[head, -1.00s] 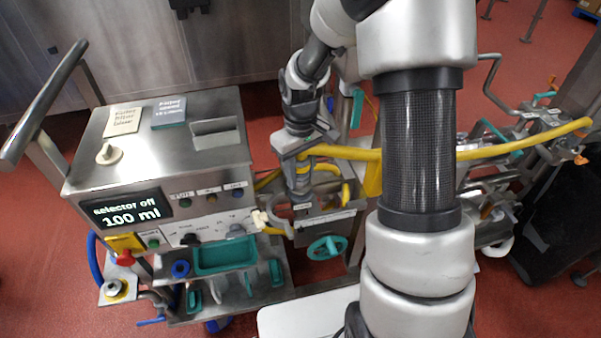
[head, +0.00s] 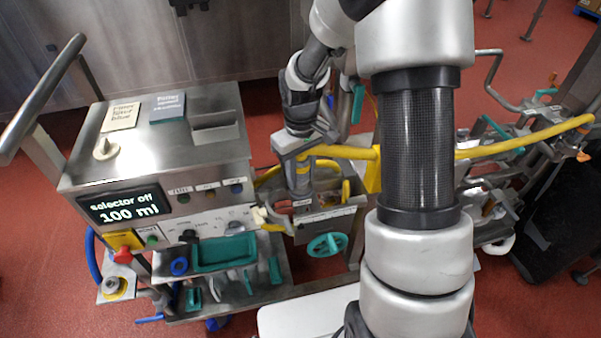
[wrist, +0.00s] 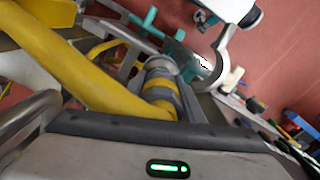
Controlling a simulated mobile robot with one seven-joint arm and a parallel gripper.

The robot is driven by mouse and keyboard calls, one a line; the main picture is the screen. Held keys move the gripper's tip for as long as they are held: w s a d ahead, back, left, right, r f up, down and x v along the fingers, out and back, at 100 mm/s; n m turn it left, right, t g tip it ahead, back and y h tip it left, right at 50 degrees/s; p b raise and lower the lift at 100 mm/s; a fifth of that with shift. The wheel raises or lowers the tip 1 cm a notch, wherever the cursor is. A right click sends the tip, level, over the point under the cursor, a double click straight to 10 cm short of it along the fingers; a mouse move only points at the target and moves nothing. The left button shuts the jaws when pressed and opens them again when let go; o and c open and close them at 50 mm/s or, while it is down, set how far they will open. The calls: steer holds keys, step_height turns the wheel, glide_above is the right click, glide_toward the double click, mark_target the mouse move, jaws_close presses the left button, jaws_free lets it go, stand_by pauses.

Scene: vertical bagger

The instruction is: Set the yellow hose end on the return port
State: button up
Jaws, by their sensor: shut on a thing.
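The yellow hose (head: 525,138) runs from the right, behind my arm, to my gripper (head: 300,158). In the head view its steel end (head: 299,182) hangs roughly upright below the jaws, above the front of an open steel tub. In the wrist view the hose (wrist: 75,65) crosses the upper left, and the steel end with its yellow band (wrist: 159,92) sticks out past the gripper body. My gripper is shut on the hose end; its fingertips are mostly hidden. I cannot clearly make out the return port; the area under the hose end is partly covered.
A steel console (head: 165,150) with a "selector off 100 ml" display stands to the left. A green handwheel (head: 327,245) sits on the tub's (head: 325,214) front. A green tray (head: 225,253) lies on the shelf below the console. Pipework with clamps (head: 530,120) stands at the right.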

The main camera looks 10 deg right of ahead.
mark_target(300, 156)
steer(key=shift+f, duration=0.25)
steer(key=o, duration=1.7)
steer(key=shift+r, duration=0.15)
steer(key=shift+r+p, duration=2.4)
steer(key=shift+r, duration=1)
step_height(300, 156, up, 17)
steer(key=shift+r, duration=0.2)
